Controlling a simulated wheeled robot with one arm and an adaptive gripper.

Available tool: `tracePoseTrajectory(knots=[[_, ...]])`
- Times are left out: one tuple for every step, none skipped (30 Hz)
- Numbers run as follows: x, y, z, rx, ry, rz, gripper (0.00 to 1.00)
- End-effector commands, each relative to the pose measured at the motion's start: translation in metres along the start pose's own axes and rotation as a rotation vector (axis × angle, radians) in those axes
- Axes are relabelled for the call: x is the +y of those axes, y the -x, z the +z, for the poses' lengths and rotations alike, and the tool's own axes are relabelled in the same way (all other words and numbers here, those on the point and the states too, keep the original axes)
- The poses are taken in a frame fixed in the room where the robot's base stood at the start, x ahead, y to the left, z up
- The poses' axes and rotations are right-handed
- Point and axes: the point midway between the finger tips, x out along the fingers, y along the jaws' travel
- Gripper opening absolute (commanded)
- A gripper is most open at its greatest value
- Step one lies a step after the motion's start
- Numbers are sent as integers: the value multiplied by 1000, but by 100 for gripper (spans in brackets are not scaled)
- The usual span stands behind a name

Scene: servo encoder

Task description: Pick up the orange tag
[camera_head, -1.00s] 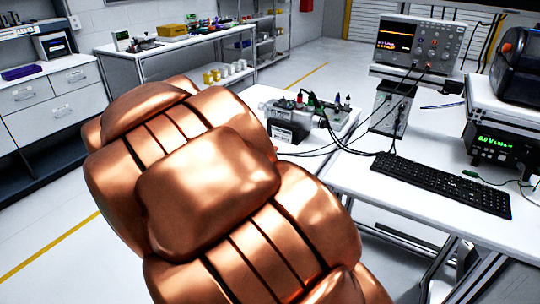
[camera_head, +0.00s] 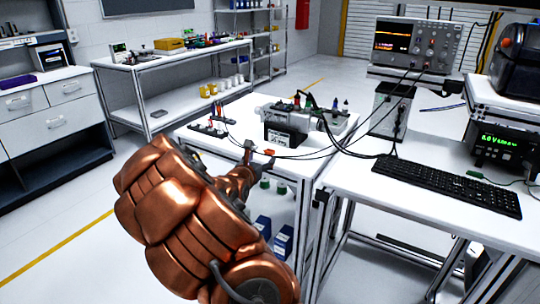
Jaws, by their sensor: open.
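The orange tag (camera_head: 269,152) is a small orange piece near the front edge of the white table (camera_head: 222,140). My gripper (camera_head: 259,154) is at the end of my copper-coloured arm, over the table's front edge, with its fingers apart. The tag shows right beside the right fingertip. I cannot tell whether the finger touches it or whether the tag lies between the fingers. Part of the gripper is hidden behind my arm.
A grey servo unit (camera_head: 285,125) with black cables stands behind the tag. Small connectors (camera_head: 210,125) stand at the table's left. A keyboard (camera_head: 445,184), an oscilloscope (camera_head: 412,45) and a power supply (camera_head: 497,146) are on the right bench. Cables run across the table near the gripper.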

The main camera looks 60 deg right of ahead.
Motion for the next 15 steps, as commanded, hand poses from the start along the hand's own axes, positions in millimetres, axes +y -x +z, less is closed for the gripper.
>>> tracePoseTrajectory(knots=[[0, -4, 0, 1, -1, -1, 69], [0, -7, 0, 1, -1, -1, 69], [0, -10, 0, 1, -1, -1, 69], [0, -13, 0, 2, -1, -1, 69], [-1, -16, 0, 2, -1, -2, 69], [-1, -18, 0, 2, -1, -2, 69], [-1, -20, 0, 2, -1, -2, 69], [-1, -22, 0, 2, -1, -2, 69], [-1, -24, 0, 2, -2, -3, 69], [-1, -25, 0, 2, -2, -3, 69], [-1, -28, 0, 2, -2, -4, 69], [-1, -31, 0, 3, -3, -3, 69], [-1, -34, 0, 2, -3, -3, 69], [-1, -38, 0, 2, -4, -3, 69], [0, -43, 0, 2, -5, -3, 69]])
